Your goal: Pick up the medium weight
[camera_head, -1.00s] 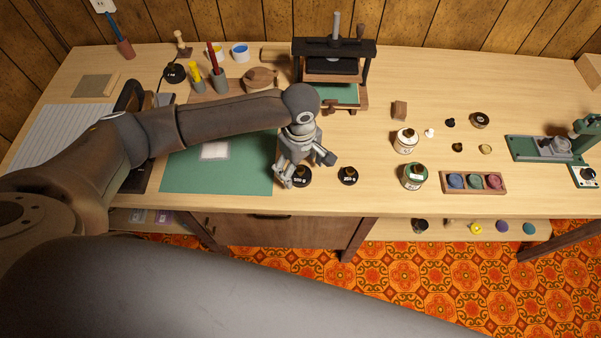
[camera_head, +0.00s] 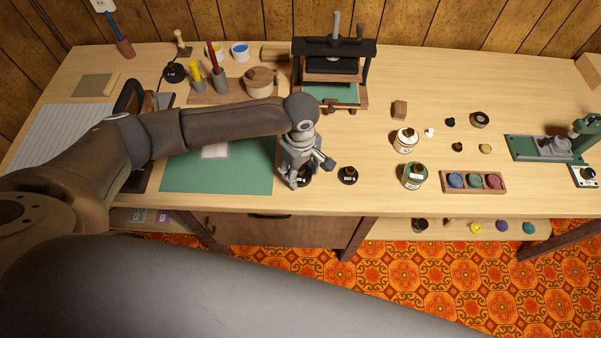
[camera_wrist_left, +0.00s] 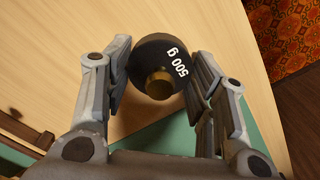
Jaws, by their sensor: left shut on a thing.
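A black round weight with a brass knob (camera_wrist_left: 158,65) is marked 500 g in the left wrist view. My left gripper (camera_head: 297,181) has its two fingers closed on the sides of this weight, one finger on each side. My right gripper is not in view.
The green cutting mat (camera_head: 228,180) lies left of the gripper. A black press (camera_head: 333,62) stands behind. White and green jars (camera_head: 405,141) and a tray of coloured pads (camera_head: 474,182) stand to the right. The bench's front edge is close.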

